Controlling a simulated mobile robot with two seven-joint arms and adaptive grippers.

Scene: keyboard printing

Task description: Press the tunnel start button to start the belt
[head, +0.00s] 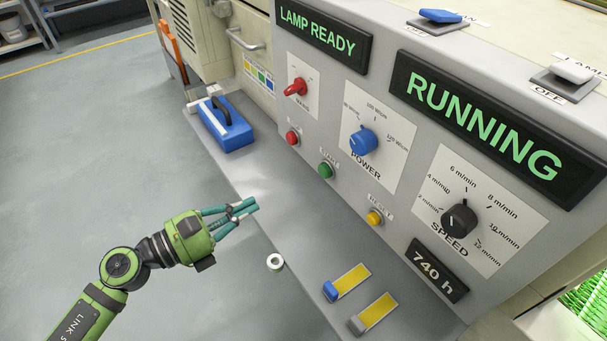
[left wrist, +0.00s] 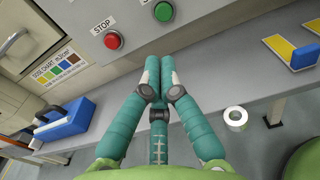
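The green start button (head: 325,169) is on the grey control panel, lower right of the red stop button (head: 292,137). In the left wrist view the green button (left wrist: 164,12) is near the top edge, and the red button (left wrist: 113,40), labelled STOP, is to its left. My left gripper (head: 252,206) is over the ledge, in front of and below the green button, clearly apart from it. Its teal fingers are together and empty; the fingertips (left wrist: 153,72) point towards the panel. The large display (head: 482,127) reads RUNNING in green. My right gripper is not in view.
A blue box with a handle (head: 226,124) stands on the ledge at the left. A white tape roll (head: 275,262) and two sliders on yellow strips (head: 352,281) are at the right. The panel has a red knob, blue POWER knob (head: 363,140), black SPEED knob and yellow RESET button (head: 375,217).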

